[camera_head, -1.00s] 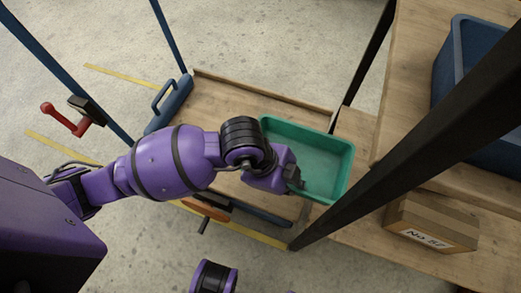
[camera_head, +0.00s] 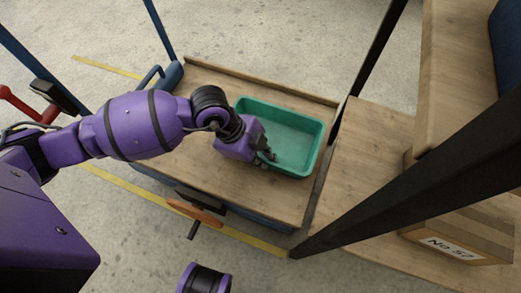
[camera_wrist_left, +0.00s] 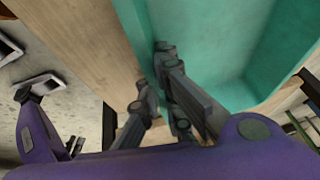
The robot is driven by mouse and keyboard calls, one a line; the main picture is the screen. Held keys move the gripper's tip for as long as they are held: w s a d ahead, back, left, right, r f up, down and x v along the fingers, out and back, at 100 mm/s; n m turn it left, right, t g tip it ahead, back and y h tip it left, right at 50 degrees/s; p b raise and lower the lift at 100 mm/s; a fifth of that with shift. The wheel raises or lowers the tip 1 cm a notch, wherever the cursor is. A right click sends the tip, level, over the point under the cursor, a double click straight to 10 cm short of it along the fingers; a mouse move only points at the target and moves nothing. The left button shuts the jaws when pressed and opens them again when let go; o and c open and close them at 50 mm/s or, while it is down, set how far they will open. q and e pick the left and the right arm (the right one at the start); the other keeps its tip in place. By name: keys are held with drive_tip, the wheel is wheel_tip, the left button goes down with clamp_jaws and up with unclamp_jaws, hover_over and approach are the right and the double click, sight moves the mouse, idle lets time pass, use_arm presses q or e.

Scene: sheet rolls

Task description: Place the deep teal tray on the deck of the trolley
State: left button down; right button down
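The deep teal tray (camera_head: 290,118) is over the right part of the trolley's wooden deck (camera_head: 180,165), inside its edges from above. Whether it touches the deck or hangs just above it, I cannot tell. It looks nearly level and empty. My left gripper (camera_head: 268,158) is at the tray's near left wall. In the left wrist view the gripper's fingers (camera_wrist_left: 165,95) are shut on the wall of the tray (camera_wrist_left: 225,40), one on each side. My right gripper is out of view.
A wooden shelf unit with black posts (camera_head: 368,70) stands right of the trolley and bears a cardboard box (camera_head: 465,240). A blue bin (camera_head: 510,45) is at the upper right. An orange wheel-like part (camera_head: 195,212) is at the trolley's near side. The deck's left part is clear.

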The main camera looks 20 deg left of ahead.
use_arm(q)
drive_tip(key=shift+w+f, duration=0.1)
drive_tip(key=shift+f, duration=0.25)
drive_tip(key=shift+r, duration=0.1)
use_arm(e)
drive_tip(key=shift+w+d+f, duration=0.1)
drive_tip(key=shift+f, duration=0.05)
use_arm(q)
drive_tip(key=c, duration=2)
unclamp_jaws()
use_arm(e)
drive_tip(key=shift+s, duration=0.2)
